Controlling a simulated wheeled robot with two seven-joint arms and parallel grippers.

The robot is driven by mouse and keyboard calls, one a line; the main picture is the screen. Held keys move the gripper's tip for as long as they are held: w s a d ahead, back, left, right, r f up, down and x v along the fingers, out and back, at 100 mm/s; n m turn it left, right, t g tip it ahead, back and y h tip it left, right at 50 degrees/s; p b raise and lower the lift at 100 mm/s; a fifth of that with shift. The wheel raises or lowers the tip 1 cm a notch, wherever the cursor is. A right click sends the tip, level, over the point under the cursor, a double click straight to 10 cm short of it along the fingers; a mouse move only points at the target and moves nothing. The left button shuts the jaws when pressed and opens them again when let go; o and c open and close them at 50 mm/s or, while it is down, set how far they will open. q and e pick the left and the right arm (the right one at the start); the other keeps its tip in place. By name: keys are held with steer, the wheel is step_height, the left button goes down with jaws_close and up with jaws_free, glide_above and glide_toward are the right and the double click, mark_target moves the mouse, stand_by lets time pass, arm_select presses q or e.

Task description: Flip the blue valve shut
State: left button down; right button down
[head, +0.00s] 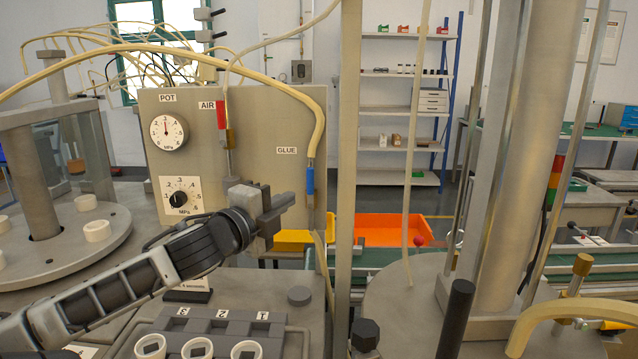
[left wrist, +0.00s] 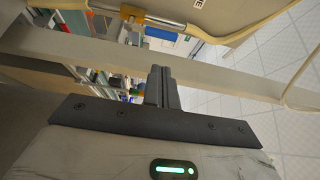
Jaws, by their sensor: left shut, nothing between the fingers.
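The blue valve handle (head: 309,179) is below the GLUE label at the right edge of the grey panel (head: 250,140). It stands upright, in line with the tan hose above it. My left gripper (head: 287,202) is in front of the panel, left of and slightly lower than the blue handle. Its fingers are shut and empty; I cannot tell whether they touch the valve. In the left wrist view the shut fingers (left wrist: 162,86) point toward a hose with a brass-coloured fitting (left wrist: 138,14). My right gripper is not in view.
A red valve handle (head: 221,113) stands upright by the AIR label. A pressure gauge (head: 168,131) and a dial (head: 180,196) are on the panel's left. A grey post (head: 346,150) rises just right of the valve. A rack with white cups (head: 197,348) is below.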

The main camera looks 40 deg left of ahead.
mark_target(310, 186)
arm_select(q)
steer(key=w, duration=0.2)
steer(key=w+a, duration=0.1)
steer(key=w, duration=0.5)
steer(key=shift+w+a+r, duration=0.15)
steer(key=shift+w+a, duration=0.05)
steer(key=shift+w, duration=0.05)
steer(key=shift+w+a+f, duration=0.1)
steer(key=shift+w+f, duration=0.1)
steer(key=shift+w, duration=0.65)
